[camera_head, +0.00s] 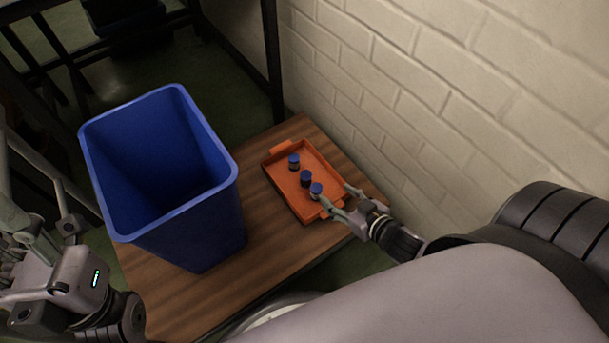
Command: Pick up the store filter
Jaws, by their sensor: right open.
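Three small dark cylinders with blue caps stand in an orange tray (322,167). They are the far one (294,162), the middle one (306,178) and the near one (316,191); I cannot tell which is the store filter. My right gripper (335,194) is open over the tray's near end. One finger is close beside the near cylinder, and I cannot tell whether it touches it. No cylinder is held between the fingers. My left gripper (38,262) is at the lower left, partly cut off by the picture edge, away from the tray.
A tall, open blue bin (190,225) stands on the wooden table (262,262) left of the tray. A white brick wall (440,95) rises close behind the tray's right side. A dark metal frame post (272,65) stands behind the table.

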